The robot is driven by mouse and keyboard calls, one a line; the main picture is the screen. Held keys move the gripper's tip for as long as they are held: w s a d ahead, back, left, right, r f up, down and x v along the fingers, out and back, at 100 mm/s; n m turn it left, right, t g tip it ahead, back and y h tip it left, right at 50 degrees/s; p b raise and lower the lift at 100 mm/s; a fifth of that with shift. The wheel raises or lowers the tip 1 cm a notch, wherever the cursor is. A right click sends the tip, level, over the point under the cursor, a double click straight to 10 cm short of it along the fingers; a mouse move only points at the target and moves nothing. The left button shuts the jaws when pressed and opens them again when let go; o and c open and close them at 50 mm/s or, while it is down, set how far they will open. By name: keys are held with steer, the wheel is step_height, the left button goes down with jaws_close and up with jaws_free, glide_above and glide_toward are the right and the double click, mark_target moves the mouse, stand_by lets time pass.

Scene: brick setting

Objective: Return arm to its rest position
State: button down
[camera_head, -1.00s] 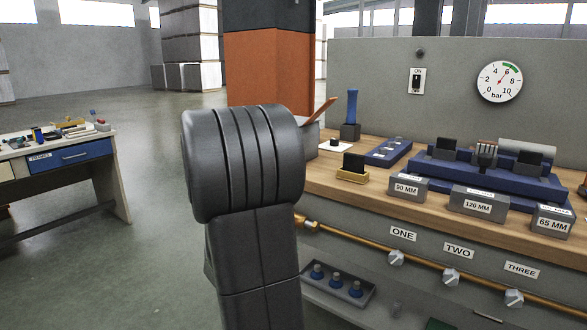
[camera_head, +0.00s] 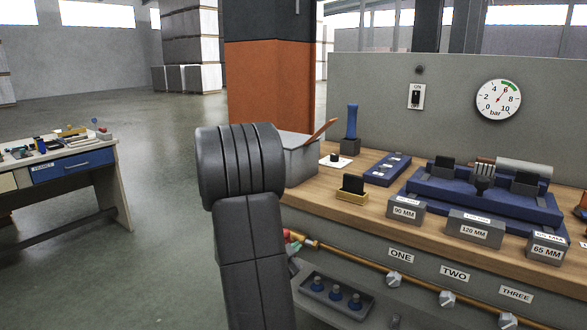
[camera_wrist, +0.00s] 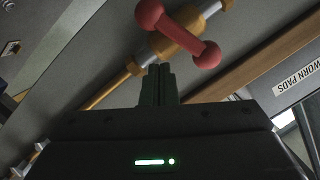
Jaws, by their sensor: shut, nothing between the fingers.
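My arm stands folded in front of the workbench in the head view, its dark grey links covering part of the bench's left end. My gripper (camera_wrist: 160,84) shows in the wrist view with its dark fingers together and nothing between them. In the wrist view a red handle (camera_wrist: 205,52) on a brass pipe (camera_wrist: 112,88) lies just beyond the fingertips; I cannot tell the exact gap. In the head view the gripper is hidden behind my arm. A bit of the red handle (camera_head: 292,236) shows at the arm's right edge.
The wooden workbench (camera_head: 330,196) holds a grey bin (camera_head: 300,160), a blue fixture (camera_head: 480,205) and labelled grey blocks. A tray (camera_head: 318,305) with blue-based parts sits below the pipe. A second table (camera_head: 75,180) stands at far left. The floor between is clear.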

steer(key=shift+w+a+r+n+g+h+p, duration=0.25)
steer(key=shift+r+n+p, duration=0.35)
steer(key=shift+p, duration=0.7)
steer(key=shift+w+a+r+n+g+h+p, duration=0.1)
steer(key=shift+w+a+r+n+p, duration=0.25)
steer(key=shift+n+p, duration=0.65)
steer(key=r+n+p, duration=0.1)
steer(key=n+p, duration=0.1)
steer(key=p, duration=0.2)
steer(key=a+r+n+g+h+p, duration=0.1)
steer(key=p, duration=0.3)
steer(key=a+r+n+p, duration=0.1)
steer(key=n+p, duration=0.1)
steer(key=p, duration=0.2)
steer(key=shift+w+a+n+g+h+p, duration=0.1)
steer(key=shift+w+n+g+h+p, duration=0.2)
steer(key=shift+g+h+p, duration=0.1)
steer(key=shift+f, duration=0.1)
steer(key=shift+s, duration=0.1)
